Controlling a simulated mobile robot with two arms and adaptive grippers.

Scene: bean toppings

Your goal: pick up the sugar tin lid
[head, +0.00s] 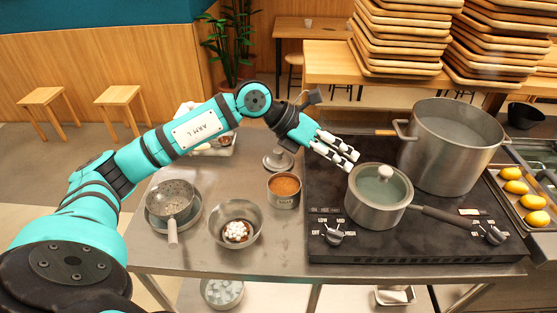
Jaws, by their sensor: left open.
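The sugar tin (284,200) is a small open metal tin of brown sugar on the steel counter, left of the stove. A round metal lid with a knob, apparently the sugar tin lid (272,165), lies on the counter just behind the tin, close under my left forearm. My left gripper (346,162) is open and empty, above the stove's left part, to the right of the lid and tin. Its fingers point right and toward the viewer, near the lidded saucepan. My right gripper is not in view.
A saucepan (372,213) with a glass lid and a large pot (453,147) stand on the black stove (345,252). A strainer (172,200) and a bowl (246,212) with white pieces sit at left. Stacked wooden trays (402,38) stand behind. The front counter is clear.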

